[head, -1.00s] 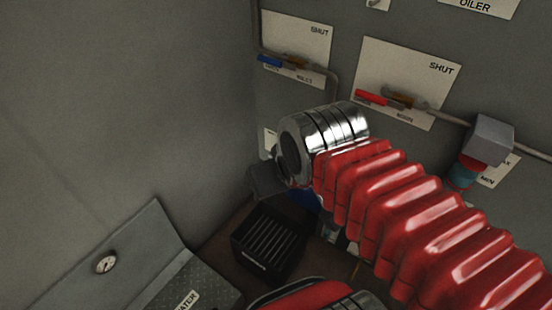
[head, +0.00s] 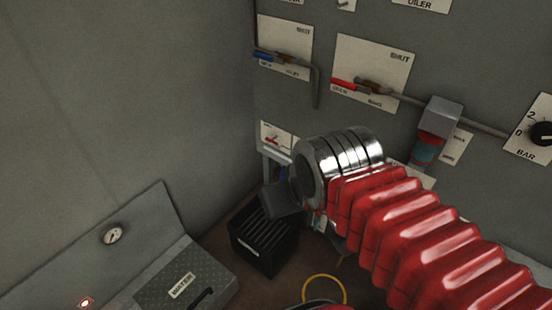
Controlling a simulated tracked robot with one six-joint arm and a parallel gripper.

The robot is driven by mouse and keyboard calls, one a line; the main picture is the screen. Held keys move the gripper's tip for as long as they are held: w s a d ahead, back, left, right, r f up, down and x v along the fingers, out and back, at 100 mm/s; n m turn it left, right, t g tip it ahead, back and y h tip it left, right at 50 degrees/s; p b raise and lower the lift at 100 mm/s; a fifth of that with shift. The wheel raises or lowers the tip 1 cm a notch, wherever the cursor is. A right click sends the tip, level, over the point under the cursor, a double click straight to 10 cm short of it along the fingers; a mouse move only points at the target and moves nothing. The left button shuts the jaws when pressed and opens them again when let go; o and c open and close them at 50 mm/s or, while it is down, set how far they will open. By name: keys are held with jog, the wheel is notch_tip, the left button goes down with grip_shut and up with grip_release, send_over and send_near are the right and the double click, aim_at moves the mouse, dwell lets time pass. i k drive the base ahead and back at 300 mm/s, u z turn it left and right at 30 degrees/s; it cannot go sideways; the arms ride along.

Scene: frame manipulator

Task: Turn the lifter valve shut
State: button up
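Two lever valves are on the grey wall panel. One has a blue handle (head: 263,56) and the other a red handle (head: 344,84); both levers lie roughly level on white plates marked SHUT. A smaller plate with a red lever (head: 272,140) is lower left. I cannot read which one is the lifter valve. My gripper (head: 283,200) is a dark shape at the end of my red-sleeved arm, below the plates and apart from the blue and red handles. Its fingers cannot be made out, and my metal wrist covers part of the lower panel.
A grey box with a blue-and-red fitting (head: 428,135) sits on the pipe at right, beside a BAR dial (head: 541,133). A black slotted box (head: 265,240) and a yellow ring (head: 324,290) are low down. A side wall closes the left.

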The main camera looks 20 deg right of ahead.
aim_at(267, 139)
jog(key=k, duration=0.75)
jog(key=u, duration=1.35)
jog(key=i, duration=1)
